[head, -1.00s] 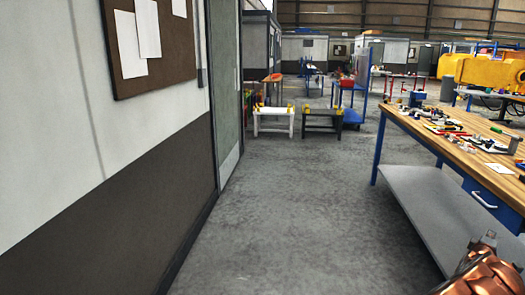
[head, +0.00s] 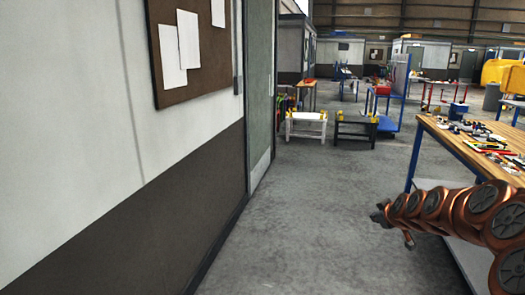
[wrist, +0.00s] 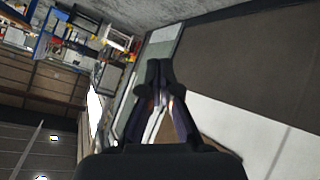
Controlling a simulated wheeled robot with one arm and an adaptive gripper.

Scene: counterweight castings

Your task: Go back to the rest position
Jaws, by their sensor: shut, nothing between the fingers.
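My arm, copper-coloured, reaches in from the lower right of the head view. My gripper (head: 380,217) is at its left end, small and dark, over the bare floor in front of the workbench. In the wrist view, my gripper (wrist: 153,72) has its dark fingertips together with nothing between them. The wrist view is turned on its side and shows the wall and the far hall beyond the fingers. My gripper touches nothing that I can see.
A wooden-topped workbench (head: 440,135) with tools and small parts stands at right, close to my arm. A wall with a pinboard (head: 188,40) runs along the left. White (head: 305,125) and dark (head: 356,127) trestles stand ahead. The grey floor (head: 310,200) between is clear.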

